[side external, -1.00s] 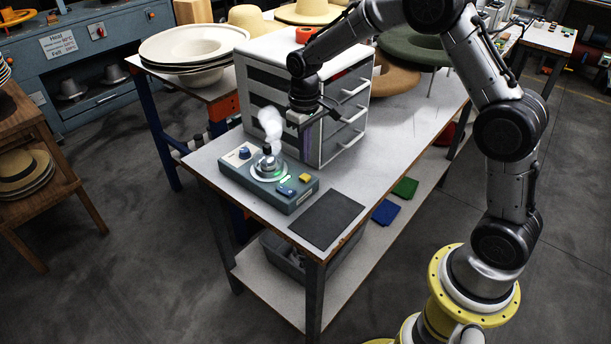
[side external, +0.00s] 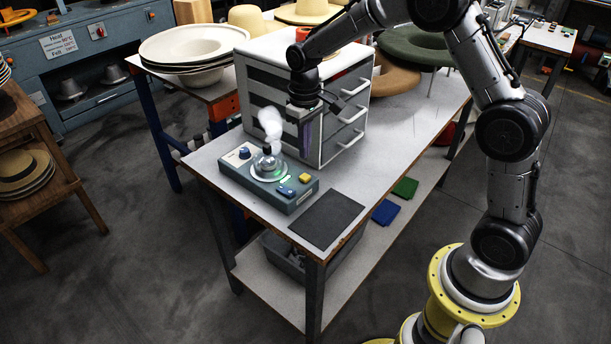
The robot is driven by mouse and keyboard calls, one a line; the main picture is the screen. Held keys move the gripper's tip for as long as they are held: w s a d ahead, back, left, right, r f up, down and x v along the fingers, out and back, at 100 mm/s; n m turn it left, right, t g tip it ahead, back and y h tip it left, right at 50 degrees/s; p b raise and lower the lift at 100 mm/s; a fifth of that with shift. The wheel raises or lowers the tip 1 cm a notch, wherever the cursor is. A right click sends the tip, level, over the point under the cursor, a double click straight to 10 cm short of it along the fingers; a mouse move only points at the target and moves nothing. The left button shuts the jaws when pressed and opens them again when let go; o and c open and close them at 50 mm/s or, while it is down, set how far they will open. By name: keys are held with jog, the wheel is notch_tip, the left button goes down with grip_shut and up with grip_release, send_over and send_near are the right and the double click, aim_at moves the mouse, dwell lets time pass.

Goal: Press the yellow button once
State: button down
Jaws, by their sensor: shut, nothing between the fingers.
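The grey-blue control box (side external: 262,196) sits near the front left of the white table. Its small yellow button (side external: 305,178) is at the right end of the top, just behind a blue button (side external: 286,190). My gripper (side external: 320,110) is shut and empty. It hangs above and behind the box, in front of the drawer cabinet in the picture, clear of the yellow button. The fingertips are dark and small, so their exact pose is hard to make out.
A metal nozzle (side external: 267,161) on the box gives off white steam above a green light. A blue knob (side external: 244,153) is at the left end. A white drawer cabinet (side external: 345,91) stands behind. A dark mat (side external: 328,219) lies flat to the right.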

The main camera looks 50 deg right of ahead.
jog(key=shift+r, duration=1.65)
dwell(1.1)
jog(key=s+a+r+t, duration=0.3)
jog(key=s+r+t, duration=0.1)
jog(key=s+r, duration=1.05)
jog(key=s+f+t, duration=0.1)
jog(key=s+f, duration=0.3)
jog(key=s, duration=0.9)
jog(key=shift+s+a+t, duration=0.3)
jog(key=shift+s, duration=0.1)
